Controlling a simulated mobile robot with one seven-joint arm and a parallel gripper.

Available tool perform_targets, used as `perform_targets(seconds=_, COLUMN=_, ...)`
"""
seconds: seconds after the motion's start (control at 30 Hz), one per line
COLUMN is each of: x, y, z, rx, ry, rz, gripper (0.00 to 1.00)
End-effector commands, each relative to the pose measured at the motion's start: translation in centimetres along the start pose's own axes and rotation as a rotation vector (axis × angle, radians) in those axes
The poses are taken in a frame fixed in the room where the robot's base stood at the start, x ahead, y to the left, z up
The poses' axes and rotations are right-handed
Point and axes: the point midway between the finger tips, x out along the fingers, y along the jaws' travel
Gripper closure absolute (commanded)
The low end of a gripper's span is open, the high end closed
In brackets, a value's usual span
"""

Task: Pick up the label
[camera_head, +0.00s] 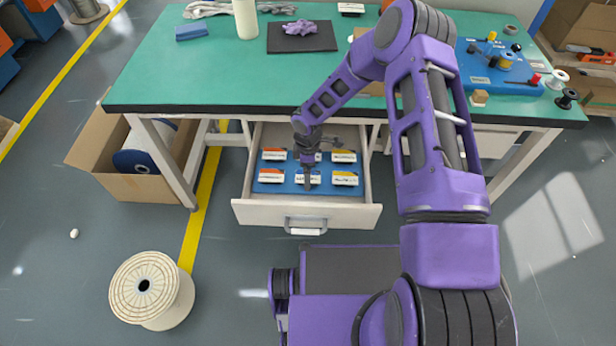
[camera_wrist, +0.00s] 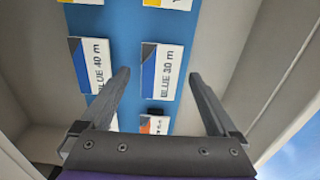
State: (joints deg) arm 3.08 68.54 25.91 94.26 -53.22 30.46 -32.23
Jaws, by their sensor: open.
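Several small white labels with coloured ends lie in rows on a blue mat (camera_head: 327,186) in the open drawer. In the wrist view, a white label with a blue and grey end reading "BLUE 30 m" (camera_wrist: 161,72) shows between my fingertips. A similar label reading "BLUE 40 m" (camera_wrist: 90,66) lies to its left, beyond the left finger. My gripper (camera_wrist: 158,76) is open and empty, pointing down into the drawer. In the head view, my gripper (camera_head: 307,184) is over the front middle label, partly hiding it. Whether the fingers reach down beside the label is unclear.
The drawer's front panel (camera_head: 342,215) and side walls enclose the labels closely. The green tabletop (camera_head: 190,75) overhangs the drawer's back. A cardboard box (camera_head: 125,185) stands left of the drawer, and a cream spool (camera_head: 150,288) stands on the floor at front left.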

Motion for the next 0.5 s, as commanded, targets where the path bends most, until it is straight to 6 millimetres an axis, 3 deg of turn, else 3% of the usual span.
perform_targets(seconds=0.27, x=0.01, y=0.01, z=0.0, rx=0.0, ry=0.0, rz=0.0, gripper=0.05)
perform_targets(seconds=0.5, x=0.01, y=0.02, z=0.0, rx=0.0, ry=0.0, rz=0.0, gripper=0.45)
